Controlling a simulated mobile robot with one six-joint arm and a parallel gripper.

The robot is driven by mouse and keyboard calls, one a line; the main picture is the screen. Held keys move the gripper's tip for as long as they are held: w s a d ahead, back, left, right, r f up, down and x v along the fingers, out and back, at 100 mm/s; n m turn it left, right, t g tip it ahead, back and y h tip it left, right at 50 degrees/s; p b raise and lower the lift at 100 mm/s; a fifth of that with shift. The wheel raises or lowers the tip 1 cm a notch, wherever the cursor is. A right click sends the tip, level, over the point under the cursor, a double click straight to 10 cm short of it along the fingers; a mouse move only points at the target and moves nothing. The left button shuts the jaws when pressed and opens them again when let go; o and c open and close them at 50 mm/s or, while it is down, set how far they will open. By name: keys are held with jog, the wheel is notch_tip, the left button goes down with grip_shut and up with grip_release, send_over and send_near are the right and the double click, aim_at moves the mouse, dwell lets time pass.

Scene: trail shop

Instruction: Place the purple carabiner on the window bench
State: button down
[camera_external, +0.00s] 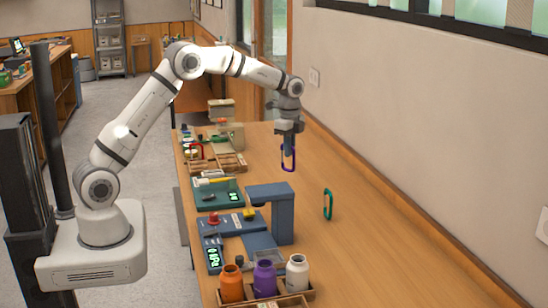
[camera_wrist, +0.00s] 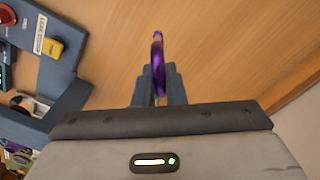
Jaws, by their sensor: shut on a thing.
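The purple carabiner (camera_external: 294,160) hangs upright below my gripper (camera_external: 288,146), which is shut on its upper part. In the wrist view the purple carabiner (camera_wrist: 158,52) stands edge-on between the two fingers (camera_wrist: 158,88). The long wooden bench (camera_external: 385,245) runs along the wall under the window. The carabiner is over the bench's far half; its lower end appears clear of the wood, though the exact gap is hard to tell.
A green carabiner (camera_external: 331,206) stands on the bench, nearer the camera. A blue-grey press-like device (camera_external: 283,222) and a tray with orange, purple (camera_external: 264,279) and white bottles are on the left side. Bare wood lies along the wall (camera_external: 305,130).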

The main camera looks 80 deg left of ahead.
jog(key=w+d+m, duration=0.3)
jog(key=d+m, duration=0.5)
jog(key=d, duration=2.4)
jog(key=shift+d+f+p, duration=0.15)
jog(key=shift+f+p, duration=1.05)
jog(key=shift+f, duration=4)
jog(key=c, duration=1.7)
grip_release()
jog(key=shift+w, duration=0.1)
jog(key=shift+c, duration=0.2)
jog(key=shift+o, duration=1.2)
jog(key=shift+r, duration=0.15)
